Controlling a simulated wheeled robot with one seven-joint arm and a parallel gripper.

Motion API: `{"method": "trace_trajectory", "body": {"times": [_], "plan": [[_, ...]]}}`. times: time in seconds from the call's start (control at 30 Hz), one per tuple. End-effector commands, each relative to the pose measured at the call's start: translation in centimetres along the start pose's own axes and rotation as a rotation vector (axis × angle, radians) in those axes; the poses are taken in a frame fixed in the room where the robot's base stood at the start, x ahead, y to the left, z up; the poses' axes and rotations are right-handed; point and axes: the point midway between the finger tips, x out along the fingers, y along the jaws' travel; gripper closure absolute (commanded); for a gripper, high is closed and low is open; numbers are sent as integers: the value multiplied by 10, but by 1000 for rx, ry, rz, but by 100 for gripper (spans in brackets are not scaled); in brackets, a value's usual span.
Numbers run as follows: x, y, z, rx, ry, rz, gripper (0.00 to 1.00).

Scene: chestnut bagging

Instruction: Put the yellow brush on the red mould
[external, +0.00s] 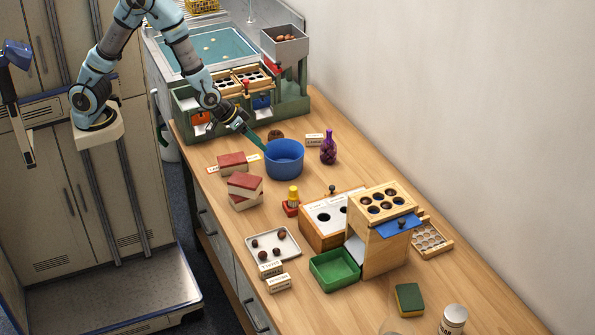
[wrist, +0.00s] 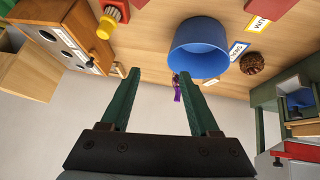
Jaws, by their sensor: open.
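A small yellow piece (external: 293,194), which looks like the yellow brush, stands upright on a small red block (external: 291,209), perhaps the red mould, near the middle of the table. I cannot tell whether they are separate. In the wrist view the yellow piece (wrist: 105,27) and red block (wrist: 120,8) show at the upper left, away from the fingers. My gripper (external: 256,143) is at the left rim of the blue bowl, well behind the yellow piece. In the wrist view my gripper (wrist: 158,74) has its green fingers wide apart with nothing held.
The blue bowl (external: 284,160) is beside my gripper. A purple bottle (external: 328,148) stands to its right. Red-topped blocks (external: 244,188) lie left of the yellow piece. A wooden box (external: 324,222) with holes is close on its right. A white tray (external: 274,258) is nearer the front.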

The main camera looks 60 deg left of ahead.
Motion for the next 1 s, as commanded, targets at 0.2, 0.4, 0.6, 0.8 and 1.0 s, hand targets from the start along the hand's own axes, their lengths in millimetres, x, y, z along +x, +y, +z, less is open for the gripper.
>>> {"method": "trace_trajectory", "body": {"times": [0.2, 0.4, 0.6, 0.8, 1.0], "plan": [[-96, -110, 25, 27, -267, -20, 38], [-163, -177, 69, 60, -447, -89, 38], [-185, -195, 86, 72, -508, -119, 38], [-185, -195, 86, 73, -508, -118, 38], [-184, -195, 85, 73, -507, -118, 38]]}}
